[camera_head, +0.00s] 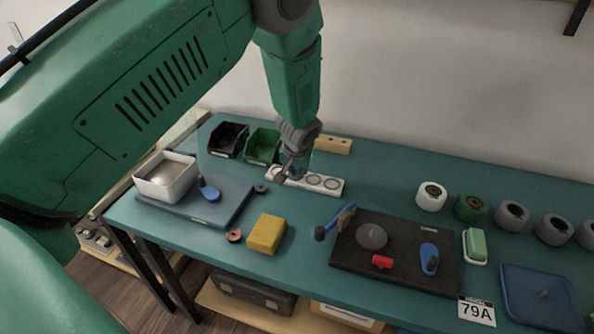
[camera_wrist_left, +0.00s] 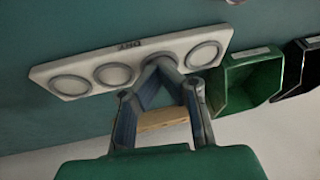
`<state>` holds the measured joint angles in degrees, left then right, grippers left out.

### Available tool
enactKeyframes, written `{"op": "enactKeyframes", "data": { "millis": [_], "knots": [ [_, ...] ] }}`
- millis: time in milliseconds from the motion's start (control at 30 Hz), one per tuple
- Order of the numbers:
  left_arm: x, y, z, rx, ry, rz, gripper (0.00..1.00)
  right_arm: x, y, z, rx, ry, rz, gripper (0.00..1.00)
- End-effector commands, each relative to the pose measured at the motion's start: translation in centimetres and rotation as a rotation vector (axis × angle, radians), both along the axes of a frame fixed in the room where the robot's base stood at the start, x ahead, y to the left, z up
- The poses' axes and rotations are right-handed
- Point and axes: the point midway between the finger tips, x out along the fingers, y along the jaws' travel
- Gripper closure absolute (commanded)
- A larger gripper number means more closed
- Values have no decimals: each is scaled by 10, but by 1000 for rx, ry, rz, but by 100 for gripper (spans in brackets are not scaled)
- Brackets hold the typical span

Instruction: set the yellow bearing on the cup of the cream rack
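The cream rack (camera_head: 331,184) lies flat near the back of the green table, with a row of round ringed cups. It also shows in the left wrist view (camera_wrist_left: 93,66). My left gripper (camera_head: 284,177) points down over the left part of the rack. In the left wrist view its fingers (camera_wrist_left: 160,66) come together over the third cup from the left and partly cover it. Whether the fingertips touch or hold something small is not clear. I cannot make out a yellow bearing in either view; it may be hidden at the fingertips. My right gripper is not in view.
A green bin (camera_head: 262,146) and black bin (camera_head: 229,140) stand left of the rack, a wooden block (camera_head: 333,145) behind it. A dark ring (camera_head: 261,188) and red ring (camera_head: 234,236) lie in front, near a yellow block (camera_head: 267,234). Several rollers (camera_head: 432,196) stand right.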

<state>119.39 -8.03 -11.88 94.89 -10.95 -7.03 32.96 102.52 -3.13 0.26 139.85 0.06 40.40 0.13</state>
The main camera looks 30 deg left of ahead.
Motion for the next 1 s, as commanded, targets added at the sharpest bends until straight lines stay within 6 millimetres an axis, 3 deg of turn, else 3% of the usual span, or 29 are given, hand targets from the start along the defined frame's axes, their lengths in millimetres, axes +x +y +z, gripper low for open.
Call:
{"op": "enactKeyframes", "data": {
  "millis": [1000],
  "knots": [
    [0,-1,4,0,1,0,100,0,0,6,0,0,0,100]
  ]
}}
